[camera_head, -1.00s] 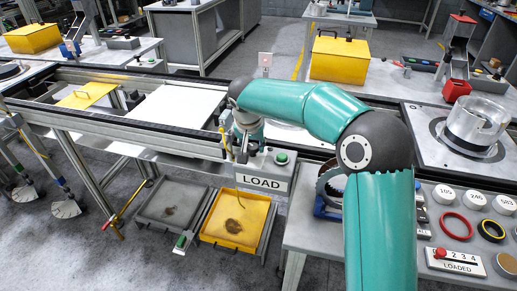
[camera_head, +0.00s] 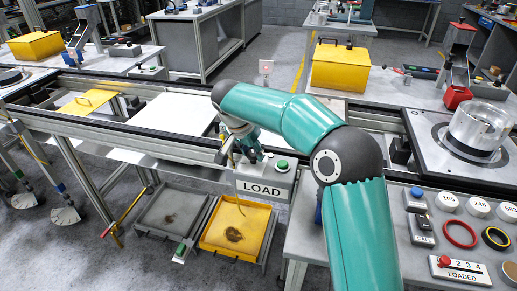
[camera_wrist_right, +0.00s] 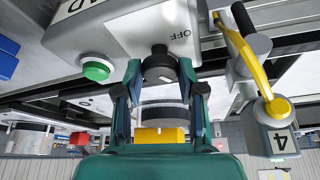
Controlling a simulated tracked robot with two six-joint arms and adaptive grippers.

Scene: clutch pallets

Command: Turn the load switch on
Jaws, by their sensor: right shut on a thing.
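The load box (camera_head: 262,189) is a grey control box with a LOAD label at the front edge of the conveyor frame. Its load switch (camera_wrist_right: 160,66) is a black round knob, seen upside down in the right wrist view with OFF printed beside it. My right gripper (camera_wrist_right: 158,80) is shut on this knob, one finger on each side. In the head view the right gripper (camera_head: 253,155) is at the box's top, left of the green button (camera_head: 282,165), and mostly hides the knob. The knob's exact angle is hard to tell. My left gripper is out of view.
A yellow lever (camera_wrist_right: 250,62) with a tag reading 4 stands close beside the right gripper. Yellow and grey trays (camera_head: 262,222) lie on the floor below. A bench with rings and a LOADED counter (camera_head: 460,268) is at the right. A white panel (camera_head: 172,112) lies left.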

